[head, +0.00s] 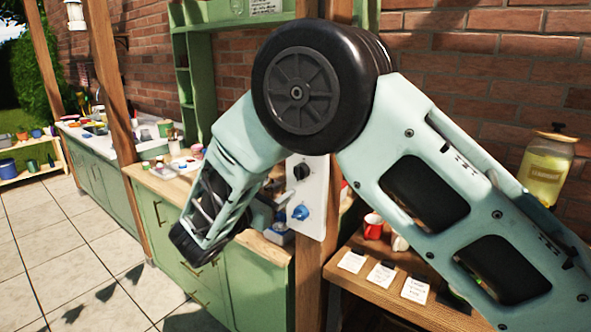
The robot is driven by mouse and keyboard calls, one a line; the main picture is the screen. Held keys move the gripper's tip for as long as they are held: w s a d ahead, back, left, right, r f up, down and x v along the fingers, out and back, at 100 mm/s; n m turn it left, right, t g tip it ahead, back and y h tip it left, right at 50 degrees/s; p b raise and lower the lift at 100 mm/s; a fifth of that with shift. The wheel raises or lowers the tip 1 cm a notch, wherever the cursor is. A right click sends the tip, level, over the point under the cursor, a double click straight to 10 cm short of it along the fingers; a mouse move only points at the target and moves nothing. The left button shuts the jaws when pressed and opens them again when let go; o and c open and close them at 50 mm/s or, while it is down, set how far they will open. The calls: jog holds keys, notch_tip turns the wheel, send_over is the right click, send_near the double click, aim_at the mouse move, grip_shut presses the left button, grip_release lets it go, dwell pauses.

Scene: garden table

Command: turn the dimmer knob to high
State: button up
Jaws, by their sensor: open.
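A white control panel (318,190) is fixed upright on the wooden post. It carries a black knob (302,172) above and a blue knob (300,212) below. I cannot read any marks that tell which is the dimmer or its setting. My arm reaches across the view, with its forearm bent down to the left of the panel. My gripper (268,215) shows only in part, small and grey, behind the forearm and just left of the panel. It is open, and no object can be seen in it. I cannot tell whether it touches a knob.
A green cabinet with a wooden top (165,185) stands behind my forearm, with small pots on it. A wooden shelf (400,290) at right holds cards and a red mug (373,226). A yellow jar (546,168) stands far right. Tiled floor at left is open.

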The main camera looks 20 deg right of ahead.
aim_at(297, 175)
jog(key=p+x, duration=0.3)
jog(key=x, duration=0.6)
jog(key=shift+w+d, duration=0.1)
jog(key=shift+d, duration=0.05)
jog(key=shift+c, duration=0.2)
jog(key=c, duration=0.9)
